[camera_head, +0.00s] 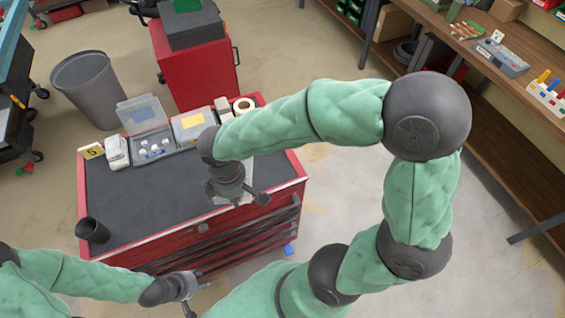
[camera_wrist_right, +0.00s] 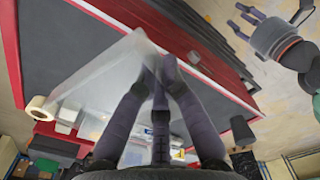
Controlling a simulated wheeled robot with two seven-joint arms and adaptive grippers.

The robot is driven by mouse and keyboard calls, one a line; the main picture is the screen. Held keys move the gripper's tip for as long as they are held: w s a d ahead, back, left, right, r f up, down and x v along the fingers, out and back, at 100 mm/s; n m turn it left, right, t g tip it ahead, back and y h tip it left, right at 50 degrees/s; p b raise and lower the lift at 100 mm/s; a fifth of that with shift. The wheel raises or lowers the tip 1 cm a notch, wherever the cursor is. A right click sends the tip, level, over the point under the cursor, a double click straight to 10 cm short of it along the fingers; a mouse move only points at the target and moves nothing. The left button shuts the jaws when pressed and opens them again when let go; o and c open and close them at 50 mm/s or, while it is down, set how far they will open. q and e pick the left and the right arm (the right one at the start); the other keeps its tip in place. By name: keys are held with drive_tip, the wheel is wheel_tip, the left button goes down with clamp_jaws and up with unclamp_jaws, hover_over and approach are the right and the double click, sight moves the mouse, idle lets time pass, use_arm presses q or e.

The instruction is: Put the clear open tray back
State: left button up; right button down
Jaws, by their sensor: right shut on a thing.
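A clear tray (camera_wrist_right: 105,75) shows in the right wrist view as a see-through panel at my right gripper's fingers (camera_wrist_right: 160,75). In the head view, my right gripper (camera_head: 238,198) is over the right part of the cart top, and a pale strip of the tray (camera_head: 249,178) shows beside it. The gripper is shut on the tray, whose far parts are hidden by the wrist. My left gripper (camera_head: 188,307) is low in front of the cart, empty. In the right wrist view its fingers (camera_wrist_right: 243,16) are spread apart.
The red cart's dark top (camera_head: 140,205) is mostly clear. Along its back stand a white case (camera_head: 116,151), an open box with clear lid (camera_head: 141,113), a yellow-labelled box (camera_head: 193,122) and a roll (camera_head: 244,105).

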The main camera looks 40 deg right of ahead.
drive_tip(key=w+d+f+b, duration=0.2)
drive_tip(key=w+d+f, duration=0.2)
drive_tip(key=d, duration=0.4)
hover_over(264, 184)
drive_tip(key=f, duration=0.3)
drive_tip(key=a+f+b, duration=0.1)
drive_tip(key=f, duration=0.1)
drive_tip(key=shift+s, duration=0.15)
drive_tip(key=shift+d+f, duration=0.35)
drive_tip(key=shift+f, duration=0.1)
drive_tip(key=f+b, duration=0.1)
drive_tip(key=f, duration=0.2)
drive_tip(key=shift+w+d+f, duration=0.1)
drive_tip(key=shift+w+f, duration=0.1)
drive_tip(key=shift+r, duration=0.1)
drive_tip(key=c, duration=1.8)
unclamp_jaws()
drive_tip(key=shift+f, duration=0.2)
drive_tip(key=shift+o, duration=0.6)
